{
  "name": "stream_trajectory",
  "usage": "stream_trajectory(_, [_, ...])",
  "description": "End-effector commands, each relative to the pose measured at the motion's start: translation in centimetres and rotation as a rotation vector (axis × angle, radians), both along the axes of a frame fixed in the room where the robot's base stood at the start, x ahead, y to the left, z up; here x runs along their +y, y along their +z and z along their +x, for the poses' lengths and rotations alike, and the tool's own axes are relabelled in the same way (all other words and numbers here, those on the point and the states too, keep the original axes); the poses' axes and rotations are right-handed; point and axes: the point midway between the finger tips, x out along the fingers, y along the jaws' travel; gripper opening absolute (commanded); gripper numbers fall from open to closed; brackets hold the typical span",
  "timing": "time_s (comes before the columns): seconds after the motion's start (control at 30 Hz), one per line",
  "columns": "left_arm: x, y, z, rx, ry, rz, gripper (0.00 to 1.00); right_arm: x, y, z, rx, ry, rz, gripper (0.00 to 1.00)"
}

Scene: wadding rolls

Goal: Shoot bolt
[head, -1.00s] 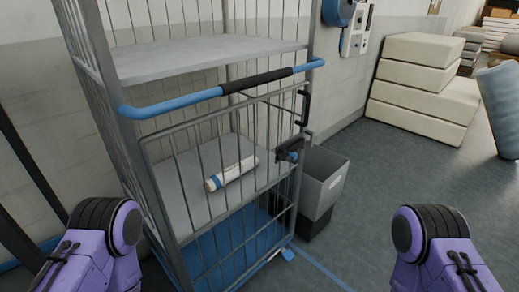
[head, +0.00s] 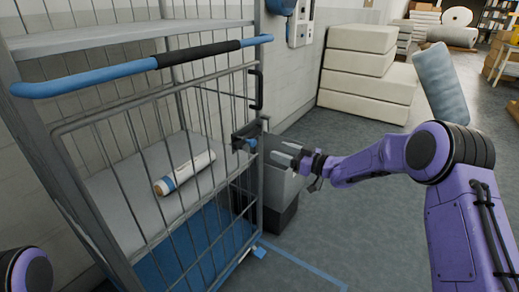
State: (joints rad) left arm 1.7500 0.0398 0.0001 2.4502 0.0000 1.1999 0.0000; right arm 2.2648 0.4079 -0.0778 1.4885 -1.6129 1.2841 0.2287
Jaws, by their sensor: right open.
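The gate stands in line with the trolley front; whether the bolt is engaged is too small to tell. My right gripper (head: 286,155) is open and empty, to the right of the bolt and apart from it, its fingers pointing left towards the knob. My left gripper is out of view; only part of my left arm shows at the bottom left.
A white roll with a blue band (head: 184,172) lies on the trolley's shelf behind the gate. A grey bin (head: 282,187) stands right of the trolley, below my right gripper. White foam blocks (head: 365,95) are stacked by the wall. Floor at the front right is clear.

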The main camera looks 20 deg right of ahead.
Motion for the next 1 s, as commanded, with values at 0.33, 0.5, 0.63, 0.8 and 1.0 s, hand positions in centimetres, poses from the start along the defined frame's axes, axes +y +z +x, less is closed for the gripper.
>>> stream_trajectory(0.33, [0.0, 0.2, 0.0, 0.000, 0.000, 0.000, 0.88, 4.6, -0.1, 5.8, 0.001, -0.001, 0.000, 0.56])
stream_trajectory(0.5, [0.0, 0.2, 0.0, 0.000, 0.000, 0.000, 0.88, 5.7, -0.1, 7.1, 0.003, -0.001, 0.001, 0.56])
stream_trajectory(0.63, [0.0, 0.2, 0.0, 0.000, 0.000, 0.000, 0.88, 5.9, -0.1, 7.3, 0.003, -0.001, 0.003, 0.56])
stream_trajectory(0.8, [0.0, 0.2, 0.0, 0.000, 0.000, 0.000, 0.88, 5.9, -0.1, 7.3, 0.003, -0.001, 0.003, 0.47])
stream_trajectory(1.0, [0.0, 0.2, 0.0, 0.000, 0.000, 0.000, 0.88, 5.8, -0.1, 7.3, 0.003, -0.002, 0.003, 0.00])
